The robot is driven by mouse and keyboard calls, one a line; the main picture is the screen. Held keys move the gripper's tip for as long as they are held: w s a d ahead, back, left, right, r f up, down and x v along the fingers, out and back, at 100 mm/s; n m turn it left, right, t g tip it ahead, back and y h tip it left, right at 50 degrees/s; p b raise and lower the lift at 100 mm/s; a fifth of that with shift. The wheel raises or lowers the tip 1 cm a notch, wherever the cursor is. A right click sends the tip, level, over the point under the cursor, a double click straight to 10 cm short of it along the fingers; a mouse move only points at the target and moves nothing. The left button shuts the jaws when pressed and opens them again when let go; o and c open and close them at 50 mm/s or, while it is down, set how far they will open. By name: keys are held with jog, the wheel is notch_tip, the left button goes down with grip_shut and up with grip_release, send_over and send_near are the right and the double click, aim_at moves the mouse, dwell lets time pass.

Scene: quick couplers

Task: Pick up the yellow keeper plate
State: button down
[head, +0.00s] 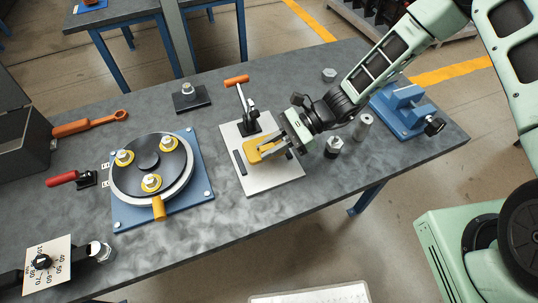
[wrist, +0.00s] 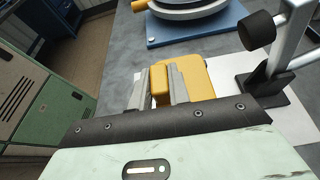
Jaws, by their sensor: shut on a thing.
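The yellow keeper plate (head: 254,151) is at the light plate of the toggle clamp fixture, in the middle of the bench. In the wrist view the keeper plate (wrist: 194,77) shows a raised block between my fingers and a wider flat part to the right. My gripper (head: 270,149) is shut on it, with one finger on each side of the block. In the wrist view my gripper (wrist: 161,85) fills the lower part. I cannot tell whether the plate touches the fixture below it. Part of it is hidden by my gripper.
The clamp's orange handle (head: 236,80) stands raised behind my gripper. A round turntable on a blue base (head: 120,215) is to the left. A blue vise (head: 403,108) and metal fittings (head: 334,146) are to the right. Bare bench lies in front of the fixture.

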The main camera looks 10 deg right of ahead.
aim_at(269, 146)
notch_tip(269, 146, up, 14)
jog(key=b, duration=0.2)
